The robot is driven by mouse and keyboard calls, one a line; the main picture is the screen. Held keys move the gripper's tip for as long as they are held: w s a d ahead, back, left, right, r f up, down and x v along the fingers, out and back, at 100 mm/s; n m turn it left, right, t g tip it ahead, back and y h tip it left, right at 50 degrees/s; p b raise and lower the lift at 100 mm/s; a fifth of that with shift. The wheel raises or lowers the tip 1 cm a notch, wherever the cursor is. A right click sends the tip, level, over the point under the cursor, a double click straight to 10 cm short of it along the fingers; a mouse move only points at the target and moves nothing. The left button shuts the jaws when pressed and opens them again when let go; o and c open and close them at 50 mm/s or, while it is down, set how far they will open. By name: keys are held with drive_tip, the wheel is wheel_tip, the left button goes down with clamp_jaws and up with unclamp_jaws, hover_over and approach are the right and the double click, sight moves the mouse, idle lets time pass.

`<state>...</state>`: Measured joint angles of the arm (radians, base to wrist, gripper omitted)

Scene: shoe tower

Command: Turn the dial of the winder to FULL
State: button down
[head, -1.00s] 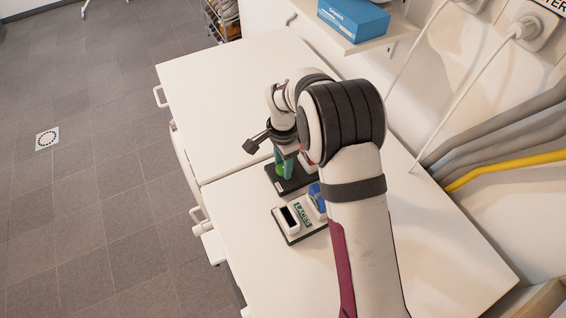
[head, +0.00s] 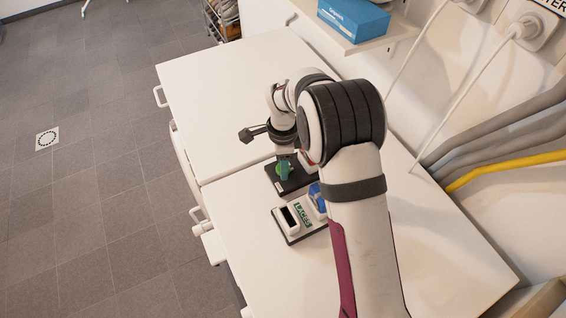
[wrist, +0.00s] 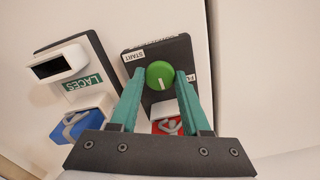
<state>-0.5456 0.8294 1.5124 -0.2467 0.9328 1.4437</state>
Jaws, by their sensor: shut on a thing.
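The winder is a black plate (wrist: 175,48) with a round green dial (wrist: 158,76) on it. In the wrist view the dial's short white mark points down, toward my gripper's base. A START label (wrist: 133,55) is at the dial's upper left; another label (wrist: 190,77) at its right is partly hidden by a finger. My gripper (wrist: 160,82) has its teal fingers closed on the dial, one on each side. In the head view my gripper (head: 284,165) stands over the dial, which is partly hidden, on the black winder (head: 280,190).
Beside the winder is a second device marked LACES (wrist: 83,84), with a white slot box and a blue picture tile (wrist: 75,127). A red picture tile (wrist: 168,127) shows between the fingers. The white cabinet top (head: 230,80) is clear beyond the winder.

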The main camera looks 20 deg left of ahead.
drive_tip(key=shift+c, duration=1.8)
unclamp_jaws()
wheel_tip(320, 180, up, 16)
drive_tip(key=shift+f, duration=0.1)
